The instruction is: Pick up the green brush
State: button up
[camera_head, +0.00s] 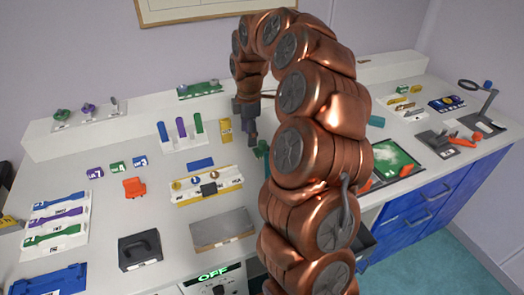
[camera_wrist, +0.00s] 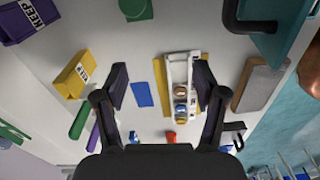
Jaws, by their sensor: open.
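A green item (camera_head: 262,149) stands just right of my gripper (camera_head: 252,138) in the head view, partly hidden behind my arm. A rounded green thing (camera_wrist: 136,8) is cut off at the top edge of the wrist view and looks like the same item. It may be the green brush, but its bristles and handle cannot be made out. My gripper (camera_wrist: 161,90) is open, with its two fingers wide apart and nothing between them. It points down over the white bench.
Near my gripper are a yellow box (camera_head: 225,129), a blue block (camera_head: 200,163), and a rack with blue, purple and green cylinders (camera_head: 182,128). A yellow-and-white tray (camera_head: 207,185) and a grey plate (camera_head: 222,229) lie nearer the front. My arm hides part of the bench.

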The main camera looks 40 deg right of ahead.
aim_at(262, 142)
jog(key=shift+n, duration=0.5)
jog(key=d+f, duration=0.1)
jog(key=d, duration=0.3)
jog(key=w+d+f, duration=0.1)
jog(key=shift+w+d+f, duration=0.1)
jog(key=shift+d+f, duration=0.2)
jog(key=shift+d, duration=0.1)
jog(key=shift+f+p, duration=1.45)
jog(key=shift+f, duration=2.45)
jog(key=c, duration=1.3)
